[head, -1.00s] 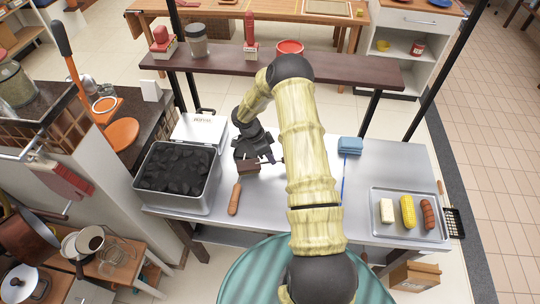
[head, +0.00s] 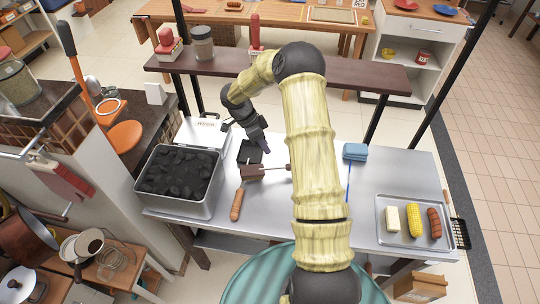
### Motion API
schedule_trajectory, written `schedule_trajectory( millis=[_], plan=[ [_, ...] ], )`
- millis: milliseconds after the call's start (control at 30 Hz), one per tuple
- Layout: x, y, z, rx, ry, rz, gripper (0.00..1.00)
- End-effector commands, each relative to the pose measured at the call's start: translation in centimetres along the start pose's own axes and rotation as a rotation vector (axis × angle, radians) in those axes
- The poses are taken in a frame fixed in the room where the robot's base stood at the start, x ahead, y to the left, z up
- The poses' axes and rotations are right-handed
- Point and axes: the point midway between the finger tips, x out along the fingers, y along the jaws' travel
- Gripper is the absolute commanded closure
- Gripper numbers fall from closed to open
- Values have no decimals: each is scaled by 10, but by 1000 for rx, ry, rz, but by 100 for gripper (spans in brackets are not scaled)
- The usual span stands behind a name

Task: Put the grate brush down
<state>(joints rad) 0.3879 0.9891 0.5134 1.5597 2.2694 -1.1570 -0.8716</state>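A brown block-shaped brush head (head: 252,172) with a thin rod running right lies on the steel table (head: 275,205), just right of the charcoal bin. I take it for the grate brush; the far end of its rod is hidden behind my arm. My gripper (head: 264,147) is just behind the block and appears apart from it. Its fingers are small and dark, so their opening is unclear. A wooden handle (head: 237,205) lies in front of the block, and a flat black piece (head: 248,152) lies behind it; whether these two join is hidden.
The charcoal bin (head: 211,207) stands at the left. A tray (head: 395,240) with food is at the right. A dark raised shelf (head: 360,77) spans behind the table. The table's front middle is clear.

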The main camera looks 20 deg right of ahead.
Motion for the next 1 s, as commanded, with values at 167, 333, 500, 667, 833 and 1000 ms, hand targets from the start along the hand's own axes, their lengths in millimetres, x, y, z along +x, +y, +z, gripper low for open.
schedule_trajectory(
  millis=[167,333,500,667,833,1000],
  plan=[
    [-27,-1,0,0,0,-2,70],
    [-36,0,0,0,-1,0,70],
    [-36,0,0,0,-1,1,70],
    [-36,0,0,0,0,1,70],
    [-35,0,0,0,0,0,70],
    [-43,-7,-8,-8,47,-80,70]
  ],
)
